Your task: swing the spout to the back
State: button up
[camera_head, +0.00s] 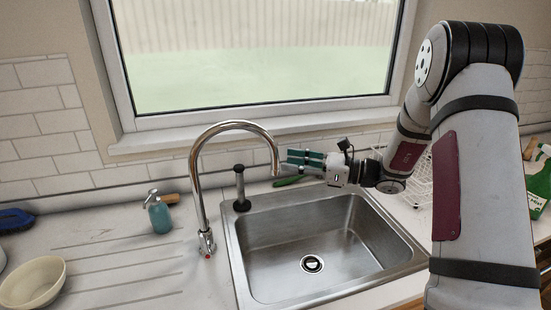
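The chrome tap (197,190) stands at the left edge of the sink (228,262). Its tall curved spout (236,125) arches to the right, with its open end (276,166) hanging above the back left part of the sink. My gripper (288,161) reaches in from the right, with its teal fingers pointing left, level with the spout's end and just beside it. The fingertips look very close to the spout; I cannot tell whether they touch it. The two fingers lie near each other, and whether they are open or shut is unclear.
A dark upright dispenser (240,190) stands behind the sink's left corner. A green-handled tool (288,181) lies behind the sink. A white rack (417,185) stands at the right.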

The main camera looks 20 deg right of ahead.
aim_at(275, 161)
jog(key=shift+p+x, duration=0.35)
jog(key=shift+x, duration=2.4)
jog(key=shift+c, duration=0.6)
grip_shut()
